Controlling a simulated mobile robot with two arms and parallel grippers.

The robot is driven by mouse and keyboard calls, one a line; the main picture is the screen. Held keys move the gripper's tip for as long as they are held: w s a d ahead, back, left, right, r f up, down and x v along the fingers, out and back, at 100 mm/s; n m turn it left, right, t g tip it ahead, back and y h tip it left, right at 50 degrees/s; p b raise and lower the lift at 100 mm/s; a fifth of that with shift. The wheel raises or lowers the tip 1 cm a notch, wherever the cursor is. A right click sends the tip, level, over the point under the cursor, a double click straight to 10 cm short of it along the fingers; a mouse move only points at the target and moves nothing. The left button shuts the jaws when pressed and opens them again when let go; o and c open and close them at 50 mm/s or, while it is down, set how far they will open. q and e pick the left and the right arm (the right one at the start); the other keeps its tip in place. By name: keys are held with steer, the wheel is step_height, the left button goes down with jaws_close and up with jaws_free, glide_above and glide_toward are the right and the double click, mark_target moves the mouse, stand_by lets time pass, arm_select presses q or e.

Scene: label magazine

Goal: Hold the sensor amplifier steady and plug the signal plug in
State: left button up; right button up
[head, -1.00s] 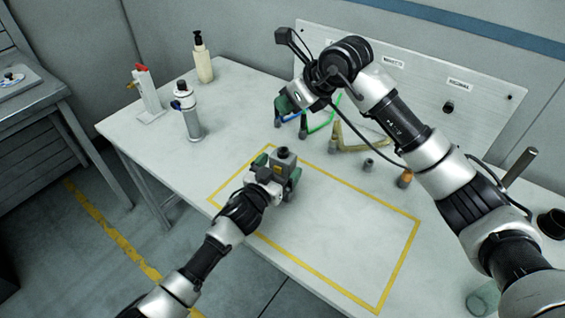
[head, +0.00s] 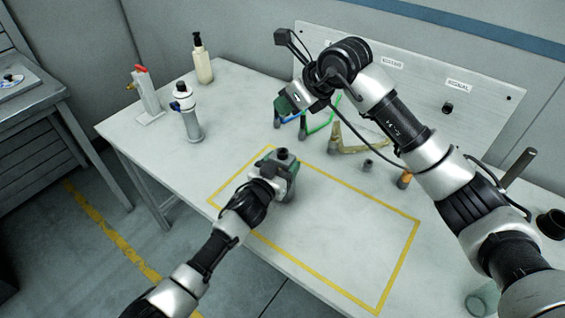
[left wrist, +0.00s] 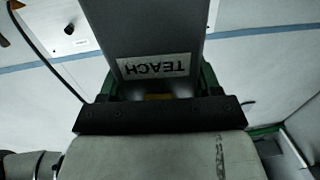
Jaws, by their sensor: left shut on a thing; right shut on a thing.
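The sensor amplifier (head: 284,158) is a grey box with a dark round socket on top, above the near left part of the yellow outline. My left gripper (head: 281,178) is shut on it, with green fingers at its sides. In the left wrist view the amplifier (left wrist: 155,30) shows a white label reading TEACH, upside down, between the fingers. My right gripper (head: 291,103) is up and behind the amplifier, apart from it, and shut. The signal plug it holds is too hidden to make out.
Blue, green and tan hook-shaped holders (head: 345,142) stand behind the outline, near a small grey cylinder (head: 368,165). A pump bottle (head: 203,62), a red-topped stand (head: 147,95) and a silver cylinder (head: 188,115) stand at back left. The yellow-outlined area is mostly clear.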

steer(key=f, duration=0.1)
steer(key=f+g+h, duration=0.1)
steer(key=a+f+g+h, duration=0.1)
steer(key=shift+w+a+n, duration=0.1)
steer(key=shift+w+n, duration=0.25)
steer(key=shift+n, duration=0.05)
steer(key=shift+w+f+g+h, duration=0.1)
steer(key=shift+f+g+h, duration=0.2)
steer(key=shift+f+h, duration=0.25)
glide_above(278, 149)
steer(key=d, duration=0.1)
steer(key=shift+s+f, duration=0.2)
steer(key=shift+f, duration=1.25)
steer(key=shift+s+f, duration=0.15)
steer(key=shift+f, duration=1.3)
steer(key=shift+f, duration=1.1)
steer(key=o, duration=1)
